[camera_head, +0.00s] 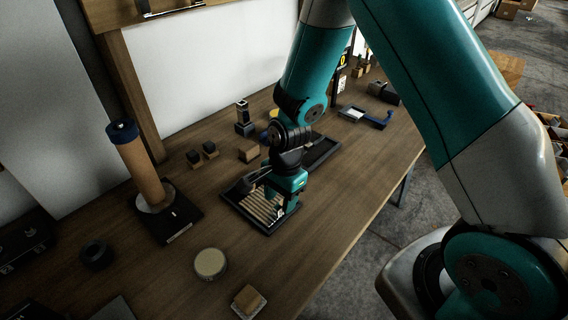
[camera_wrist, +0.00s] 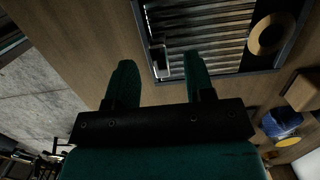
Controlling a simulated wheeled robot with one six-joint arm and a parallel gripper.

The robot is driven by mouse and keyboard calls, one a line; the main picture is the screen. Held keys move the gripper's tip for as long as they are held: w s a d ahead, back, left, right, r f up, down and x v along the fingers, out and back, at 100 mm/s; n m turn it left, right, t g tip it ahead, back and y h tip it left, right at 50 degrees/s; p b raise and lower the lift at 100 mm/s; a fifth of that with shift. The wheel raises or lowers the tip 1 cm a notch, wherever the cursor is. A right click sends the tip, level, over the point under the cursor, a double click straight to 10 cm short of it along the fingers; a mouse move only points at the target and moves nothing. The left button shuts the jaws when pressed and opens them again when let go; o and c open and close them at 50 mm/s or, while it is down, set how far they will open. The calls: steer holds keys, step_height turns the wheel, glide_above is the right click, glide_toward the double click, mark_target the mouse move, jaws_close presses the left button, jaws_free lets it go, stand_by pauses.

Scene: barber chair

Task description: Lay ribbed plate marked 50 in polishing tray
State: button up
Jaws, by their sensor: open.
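A dark-rimmed tray (camera_head: 237,207) with a ribbed, slatted floor lies on the bench, below my gripper (camera_head: 284,206). In the wrist view my gripper (camera_wrist: 160,62) is open, with its two green fingers apart at the near edge of this tray (camera_wrist: 143,30). A small pale metallic piece (camera_wrist: 160,57) shows between the fingertips, at the tray's edge. I cannot read a 50 on anything, and cannot tell whether this piece is the plate. A tan ring (camera_wrist: 268,34) lies in the tray's corner. My wrist hides part of the tray in the head view.
Another dark tray (camera_head: 325,150) lies behind my gripper. A tan roll on a stand (camera_head: 142,170), a round pale tin (camera_head: 210,263) and small wooden blocks (camera_head: 249,154) stand around. The bench's front edge is at the right; bare wood lies in front of the trays.

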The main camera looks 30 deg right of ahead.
step_height(320, 180, up, 15)
steer(key=d, duration=0.2)
steer(key=shift+w+f, duration=0.15)
steer(key=shift+w, duration=0.25)
